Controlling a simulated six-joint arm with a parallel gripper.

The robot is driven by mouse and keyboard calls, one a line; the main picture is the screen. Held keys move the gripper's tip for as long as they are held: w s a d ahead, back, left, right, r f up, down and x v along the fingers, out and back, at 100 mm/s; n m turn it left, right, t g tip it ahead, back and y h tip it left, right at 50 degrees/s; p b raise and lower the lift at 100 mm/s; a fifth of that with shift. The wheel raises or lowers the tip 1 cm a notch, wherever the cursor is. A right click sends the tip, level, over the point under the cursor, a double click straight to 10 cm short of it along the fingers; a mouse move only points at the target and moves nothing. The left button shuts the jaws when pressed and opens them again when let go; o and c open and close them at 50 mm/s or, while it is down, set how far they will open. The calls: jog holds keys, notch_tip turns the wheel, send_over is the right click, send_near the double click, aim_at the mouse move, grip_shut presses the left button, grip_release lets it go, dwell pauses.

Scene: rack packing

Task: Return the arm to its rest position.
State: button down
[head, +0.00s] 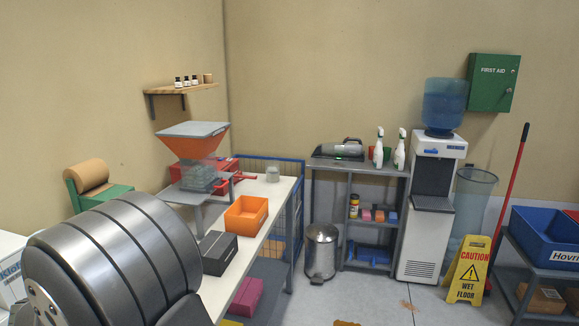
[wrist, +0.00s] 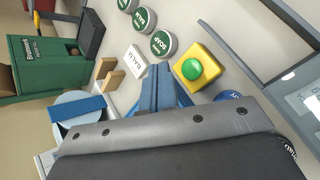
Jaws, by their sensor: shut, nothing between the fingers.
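My gripper (wrist: 162,72) shows in the wrist view as two blue fingers closed together with nothing between them. Its tips are over a pale surface, close to a small white box (wrist: 134,59) marked BALM and a yellow box with a green button (wrist: 191,69). I cannot tell how high the tips are above the surface. In the head view, large grey ribbed links of my arm fill the lower left, and my gripper does not show there.
Several green-lidded tins (wrist: 163,43), two wooden blocks (wrist: 111,81) and a green machine (wrist: 38,67) surround the fingers. In the head view, an orange bin (head: 246,215) and a dark box (head: 217,252) stand on the bench. A yellow caution sign (head: 467,272) stands on the floor.

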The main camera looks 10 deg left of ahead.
jog(key=shift+r, duration=0.45)
jog(key=shift+f, duration=3.2)
